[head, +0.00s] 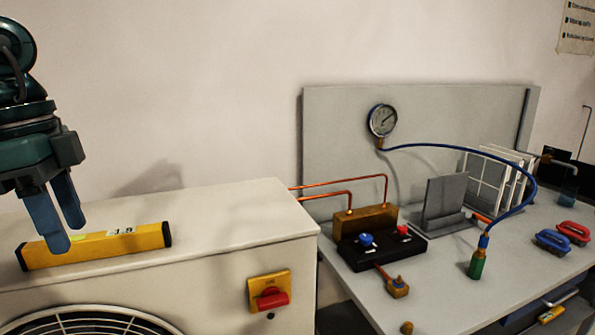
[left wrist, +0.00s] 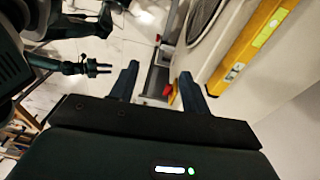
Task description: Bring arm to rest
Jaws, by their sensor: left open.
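My left gripper (head: 65,232) is open and empty, with its fingers pointing down in front of the yellow spirit level (head: 98,246) on the white fan unit (head: 225,215). In the left wrist view my left gripper's two fingers (left wrist: 158,75) are apart with nothing between them. The yellow level (left wrist: 250,45) lies to their right there. A small dark two-pronged part (left wrist: 95,68) at the left of that view looks like my right gripper, too small to tell its opening.
The fan unit has a red and yellow switch (head: 269,292).

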